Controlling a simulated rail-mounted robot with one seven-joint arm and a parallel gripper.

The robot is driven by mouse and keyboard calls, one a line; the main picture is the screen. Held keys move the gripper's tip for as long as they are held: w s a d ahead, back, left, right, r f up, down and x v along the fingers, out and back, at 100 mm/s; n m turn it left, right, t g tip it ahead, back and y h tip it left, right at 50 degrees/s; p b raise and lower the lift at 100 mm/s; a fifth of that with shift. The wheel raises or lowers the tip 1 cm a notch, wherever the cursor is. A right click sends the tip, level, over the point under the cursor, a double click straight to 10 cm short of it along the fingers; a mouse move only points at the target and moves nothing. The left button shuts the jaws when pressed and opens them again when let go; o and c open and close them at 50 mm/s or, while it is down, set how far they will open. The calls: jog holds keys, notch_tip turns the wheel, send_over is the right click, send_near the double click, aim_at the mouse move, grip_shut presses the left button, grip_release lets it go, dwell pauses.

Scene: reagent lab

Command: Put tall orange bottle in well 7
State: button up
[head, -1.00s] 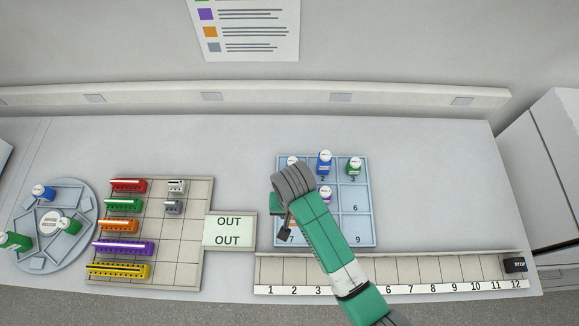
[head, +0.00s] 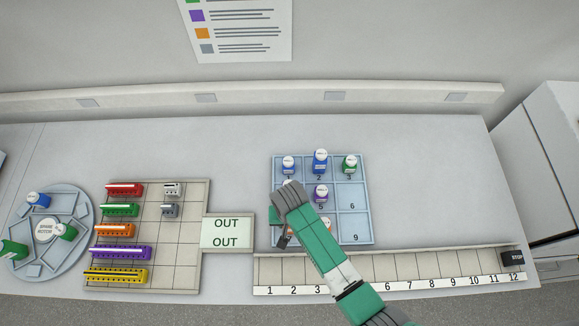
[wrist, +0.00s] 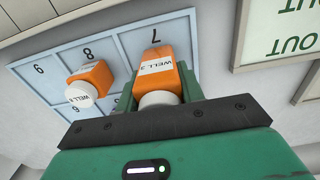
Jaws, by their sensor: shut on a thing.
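My gripper (wrist: 157,80) is shut on an orange bottle (wrist: 157,72) with a white cap and white label, between its green fingers. The bottle is at well 7 (wrist: 134,42) of the pale blue rack; whether its base touches the floor of the well I cannot tell. A second orange bottle (wrist: 93,76) stands in well 8, beside the held one and apart from it. In the head view my gripper (head: 283,241) is over the rack's front left corner, and my arm hides much of wells 4, 7 and 8.
Blue bottles (head: 320,161) and a green one (head: 350,164) fill the rack's back row; a purple one (head: 321,193) stands in well 5. Wells 6 and 9 are empty. A numbered strip (head: 445,268) runs in front; the OUT plate (head: 227,232) lies left.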

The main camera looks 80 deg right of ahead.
jog(key=shift+f, duration=0.2)
jog(key=o, duration=1)
jog(key=shift+r, duration=0.15)
notch_tip(320, 180, up, 12)
jog(key=shift+r, duration=0.1)
